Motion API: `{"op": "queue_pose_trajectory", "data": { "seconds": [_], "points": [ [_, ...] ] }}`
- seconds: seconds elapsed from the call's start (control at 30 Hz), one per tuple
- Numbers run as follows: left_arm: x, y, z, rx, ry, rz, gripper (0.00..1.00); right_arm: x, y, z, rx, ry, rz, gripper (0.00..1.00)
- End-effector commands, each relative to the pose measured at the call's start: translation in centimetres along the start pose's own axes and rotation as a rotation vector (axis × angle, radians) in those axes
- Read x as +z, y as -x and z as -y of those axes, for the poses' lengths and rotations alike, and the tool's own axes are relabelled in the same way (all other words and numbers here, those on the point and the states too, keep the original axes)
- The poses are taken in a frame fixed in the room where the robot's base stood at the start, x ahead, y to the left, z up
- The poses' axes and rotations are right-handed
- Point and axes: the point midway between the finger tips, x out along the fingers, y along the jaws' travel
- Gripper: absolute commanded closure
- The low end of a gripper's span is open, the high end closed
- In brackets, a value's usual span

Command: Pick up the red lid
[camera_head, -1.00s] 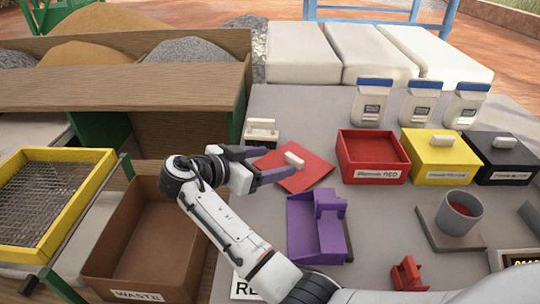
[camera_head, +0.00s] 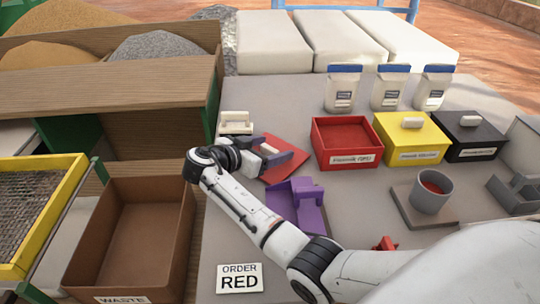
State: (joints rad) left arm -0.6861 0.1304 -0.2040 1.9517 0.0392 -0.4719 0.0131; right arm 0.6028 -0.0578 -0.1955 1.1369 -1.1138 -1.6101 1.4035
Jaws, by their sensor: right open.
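The red lid (camera_head: 289,142) lies flat on the grey table, left of the open red box (camera_head: 347,146). Its pale handle (camera_head: 268,149) shows between the fingers of my right gripper (camera_head: 272,153). The gripper is open, its two dark fingers on either side of the handle. Whether they touch it I cannot tell. The gripper hides the left part of the lid. My left gripper is not in view.
A purple scoop-like holder (camera_head: 300,200) stands just in front of the lid. Yellow (camera_head: 411,138) and black (camera_head: 468,136) lidded boxes stand right of the red box. A brown waste bin (camera_head: 130,235) is at left. A grey cup (camera_head: 431,192) sits at right.

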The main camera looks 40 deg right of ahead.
Motion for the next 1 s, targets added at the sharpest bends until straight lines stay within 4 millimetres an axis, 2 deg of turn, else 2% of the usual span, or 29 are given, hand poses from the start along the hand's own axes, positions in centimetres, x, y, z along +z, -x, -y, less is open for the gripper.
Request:
{"op": "queue_pose_trajectory", "data": {
  "seconds": [0.13,0.17,0.4,0.43,0.63,0.73,1.0],
  "points": [
    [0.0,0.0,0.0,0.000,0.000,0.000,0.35,0.0,0.1,0.0,-0.001,-0.001,0.000,0.31],
    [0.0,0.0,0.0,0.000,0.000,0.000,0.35,0.0,0.1,0.0,-0.001,-0.001,0.000,0.35],
    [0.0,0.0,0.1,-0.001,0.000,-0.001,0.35,0.0,0.1,0.1,-0.001,-0.001,0.000,0.75],
    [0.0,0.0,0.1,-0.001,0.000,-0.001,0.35,-0.1,0.1,0.1,-0.002,-0.001,-0.001,0.78],
    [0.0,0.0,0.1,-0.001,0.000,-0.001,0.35,-0.1,0.1,0.1,-0.002,-0.002,-0.001,0.78],
    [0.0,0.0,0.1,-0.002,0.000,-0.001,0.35,-0.8,0.4,0.1,-0.003,-0.005,-0.001,0.78],
    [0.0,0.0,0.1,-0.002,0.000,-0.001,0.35,-5.5,2.4,0.1,-0.004,-0.008,-0.002,0.78]
  ]
}}
